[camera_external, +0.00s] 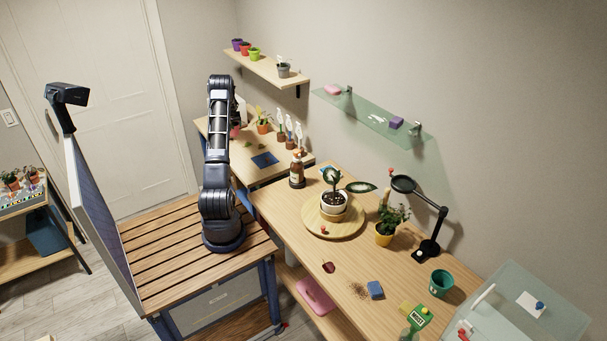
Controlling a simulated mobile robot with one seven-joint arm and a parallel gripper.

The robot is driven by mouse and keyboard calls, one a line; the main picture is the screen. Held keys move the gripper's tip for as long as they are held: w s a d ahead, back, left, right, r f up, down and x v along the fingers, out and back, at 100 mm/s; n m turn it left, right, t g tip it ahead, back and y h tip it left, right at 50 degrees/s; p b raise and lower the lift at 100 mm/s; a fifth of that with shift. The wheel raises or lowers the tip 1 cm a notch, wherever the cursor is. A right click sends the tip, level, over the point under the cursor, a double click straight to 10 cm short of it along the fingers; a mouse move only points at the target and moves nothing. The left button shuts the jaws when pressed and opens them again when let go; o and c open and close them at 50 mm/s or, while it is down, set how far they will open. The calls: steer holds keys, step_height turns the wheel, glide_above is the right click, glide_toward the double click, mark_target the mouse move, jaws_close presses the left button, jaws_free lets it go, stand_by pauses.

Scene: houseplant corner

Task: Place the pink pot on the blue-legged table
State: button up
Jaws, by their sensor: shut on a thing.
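My arm rises from its base on the slatted top and bends over at its upper end. A small pinkish-red pot-like shape (235,131) shows in part just right of the arm, over the back wooden table (291,165). I cannot tell whether it is the pink pot or whether my gripper touches it. Blue legs (271,292) show under the slatted top. A stand with dark legs (69,244) is at the far left; their exact colour is unclear.
Wall shelves (268,70) hang above. The slatted top (160,245) is largely clear.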

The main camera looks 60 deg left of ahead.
mark_target(233, 130)
steer(key=shift+f, duration=1.8)
steer(key=shift+f, duration=0.15)
steer(key=o, duration=1.2)
steer(key=shift+c, duration=0.2)
steer(key=v, duration=1.2)
steer(key=shift+d, duration=0.1)
